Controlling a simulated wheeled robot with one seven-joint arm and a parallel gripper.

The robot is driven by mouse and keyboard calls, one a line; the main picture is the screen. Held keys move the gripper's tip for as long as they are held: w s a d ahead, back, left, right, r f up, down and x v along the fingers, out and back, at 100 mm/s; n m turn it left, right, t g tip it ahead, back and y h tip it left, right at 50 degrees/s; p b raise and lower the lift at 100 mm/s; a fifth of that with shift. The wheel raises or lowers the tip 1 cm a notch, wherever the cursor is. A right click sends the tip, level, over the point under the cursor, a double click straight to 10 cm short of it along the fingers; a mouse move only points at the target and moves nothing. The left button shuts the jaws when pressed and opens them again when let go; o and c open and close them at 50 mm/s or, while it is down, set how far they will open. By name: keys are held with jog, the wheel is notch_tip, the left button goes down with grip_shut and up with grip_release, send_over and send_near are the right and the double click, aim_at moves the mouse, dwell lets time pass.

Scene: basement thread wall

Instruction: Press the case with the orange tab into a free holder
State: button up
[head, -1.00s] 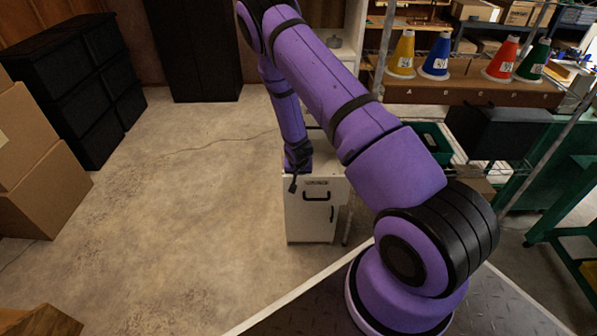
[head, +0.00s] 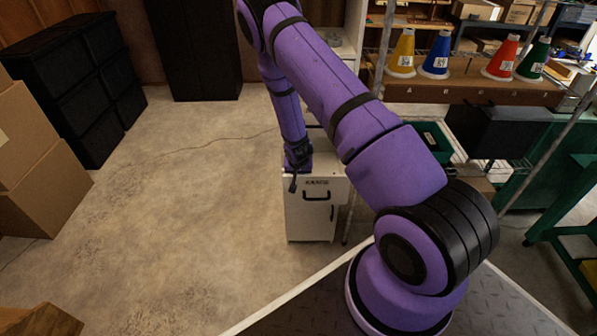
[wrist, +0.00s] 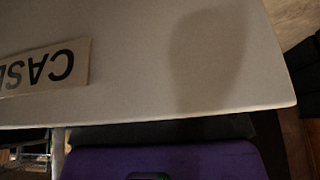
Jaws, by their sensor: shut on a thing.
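My gripper (head: 293,184) is small and dark in the head view. It is at the upper left of a white cabinet's front, left of the black handle. Its fingers are shut, but I cannot make out what is between them. The white front panel (wrist: 130,95) fills much of the wrist view, with an upside-down label (wrist: 45,68) reading "CAS" and more cut off. A dark shadow falls on this panel. I cannot see an orange tab, the case or a holder in either view.
The white cabinet (head: 310,222) stands on open concrete floor. Shelving with yellow (head: 402,55), blue (head: 436,57), red (head: 502,58) and green (head: 533,60) cones is at the right. Black drawers (head: 75,90) and cardboard boxes (head: 35,150) stand at the left.

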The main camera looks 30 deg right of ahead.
jog(key=o, duration=1)
jog(key=shift+s+a+f, duration=0.25)
jog(key=shift+s+f, duration=0.25)
jog(key=shift+f, duration=0.05)
jog(key=shift+c, duration=0.2)
jog(key=w+v, duration=0.1)
jog(key=v, duration=1)
jog(key=shift+d+r, duration=0.25)
jog(key=shift+r, duration=0.2)
